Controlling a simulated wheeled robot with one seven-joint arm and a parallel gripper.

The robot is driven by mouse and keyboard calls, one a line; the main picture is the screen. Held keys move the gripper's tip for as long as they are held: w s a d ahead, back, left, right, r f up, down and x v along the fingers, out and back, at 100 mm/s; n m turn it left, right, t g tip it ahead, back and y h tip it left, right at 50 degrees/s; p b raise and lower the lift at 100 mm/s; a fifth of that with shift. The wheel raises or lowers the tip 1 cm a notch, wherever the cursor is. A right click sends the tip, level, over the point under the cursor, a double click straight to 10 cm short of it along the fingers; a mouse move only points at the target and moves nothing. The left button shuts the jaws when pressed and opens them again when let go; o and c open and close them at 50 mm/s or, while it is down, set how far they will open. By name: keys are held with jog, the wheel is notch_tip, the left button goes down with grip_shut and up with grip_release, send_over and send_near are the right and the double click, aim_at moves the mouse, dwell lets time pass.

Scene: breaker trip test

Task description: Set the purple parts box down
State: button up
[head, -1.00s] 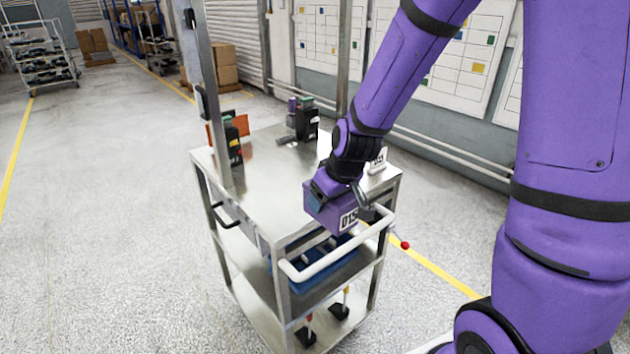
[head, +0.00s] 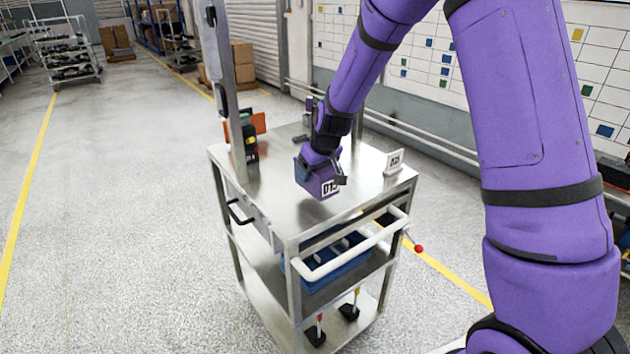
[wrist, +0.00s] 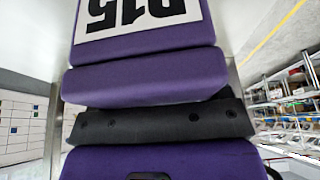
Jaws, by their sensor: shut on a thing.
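The purple parts box (head: 318,183) with a white numbered label is held over the steel top of the cart (head: 285,221). My gripper (head: 322,160) is shut on it from above. Whether the box's underside touches the cart top I cannot tell. In the wrist view the box (wrist: 145,75) fills the upper middle, its label upside down, with a dark gripper part (wrist: 160,124) lying across below it. The far side of the box is hidden.
A white number sign (head: 394,162) stands on the cart's right side. Dark devices with an orange plate (head: 250,128) stand at the left post. The front of the top is bare.

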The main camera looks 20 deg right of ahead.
aim_at(326, 168)
jog(key=shift+f, duration=1.75)
jog(key=o, duration=1.1)
jog(key=shift+f, duration=0.15)
jog(key=v, duration=1.2)
jog(key=s+d+r+m+t, duration=0.1)
jog(key=s+d+r, duration=0.1)
jog(key=s+r, duration=0.75)
jog(key=s+d+r+m, duration=0.1)
jog(key=s+d+r, duration=0.1)
jog(key=s+r, duration=0.8)
jog(key=s+d+f+m+h, duration=0.1)
jog(key=s+f, duration=0.1)
jog(key=s, duration=1.1)
jog(key=shift+s+d+f+m, duration=0.3)
jog(key=shift+s+d, duration=0.05)
